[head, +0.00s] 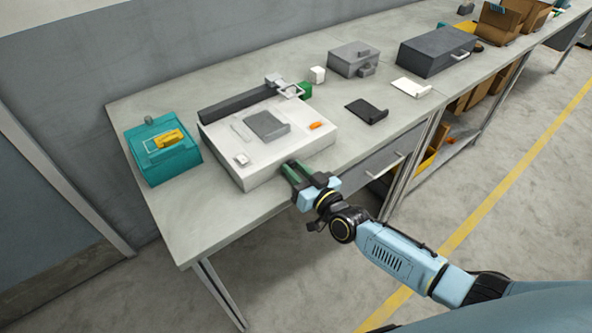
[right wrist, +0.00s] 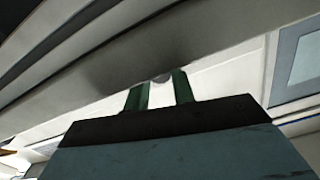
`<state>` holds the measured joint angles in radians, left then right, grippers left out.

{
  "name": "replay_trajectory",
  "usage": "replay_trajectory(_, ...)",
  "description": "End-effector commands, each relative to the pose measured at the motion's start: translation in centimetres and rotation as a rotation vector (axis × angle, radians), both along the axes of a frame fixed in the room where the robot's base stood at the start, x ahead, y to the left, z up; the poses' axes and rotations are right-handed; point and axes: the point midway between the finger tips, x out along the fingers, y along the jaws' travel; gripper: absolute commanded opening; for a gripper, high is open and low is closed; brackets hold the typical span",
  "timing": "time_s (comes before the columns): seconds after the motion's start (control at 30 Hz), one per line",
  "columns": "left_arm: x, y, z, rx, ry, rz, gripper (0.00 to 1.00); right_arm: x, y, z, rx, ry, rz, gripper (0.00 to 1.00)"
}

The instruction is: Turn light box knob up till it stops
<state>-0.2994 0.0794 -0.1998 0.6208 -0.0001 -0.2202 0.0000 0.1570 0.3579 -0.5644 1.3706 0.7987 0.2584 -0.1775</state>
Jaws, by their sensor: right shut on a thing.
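The white light box (head: 228,153) lies on the bench in the head view, with a dark grey panel on top. My right gripper (head: 290,170) reaches its front side near the right corner, with green fingers pointing at the box. In the right wrist view, a small rounded grey knob (right wrist: 161,77) shows at the tips of the two green fingers of my right gripper (right wrist: 160,84), against the pale side of the box. The gripper is shut on the knob, which the fingers hide in the head view. My left gripper is not in view.
A teal box (head: 165,166) with a yellow item on top stands left of the light box. A dark bar (head: 236,103) lies along its back. A black flat piece (head: 366,111) and grey cases (head: 436,55) are further right. The bench's front edge is below my gripper.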

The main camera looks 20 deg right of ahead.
Motion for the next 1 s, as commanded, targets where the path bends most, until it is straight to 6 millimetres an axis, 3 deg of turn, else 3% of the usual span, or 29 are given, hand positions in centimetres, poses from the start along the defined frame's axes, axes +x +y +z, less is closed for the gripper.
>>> replay_trajectory(0.1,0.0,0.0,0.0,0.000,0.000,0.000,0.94,0.0,0.0,0.0,0.003,0.001,0.000,0.02)
replay_trajectory(0.13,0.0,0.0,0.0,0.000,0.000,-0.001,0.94,0.0,0.0,0.0,0.003,0.001,0.000,0.29)
replay_trajectory(0.27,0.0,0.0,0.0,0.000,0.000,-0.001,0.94,0.0,0.0,0.0,0.002,0.001,0.000,0.46)
replay_trajectory(0.67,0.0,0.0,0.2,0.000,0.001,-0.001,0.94,-0.7,-0.2,-0.1,0.000,0.003,0.000,0.47)
replay_trajectory(1.0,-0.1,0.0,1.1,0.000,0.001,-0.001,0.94,-6.9,-2.5,-0.1,-0.001,0.005,0.000,0.47)
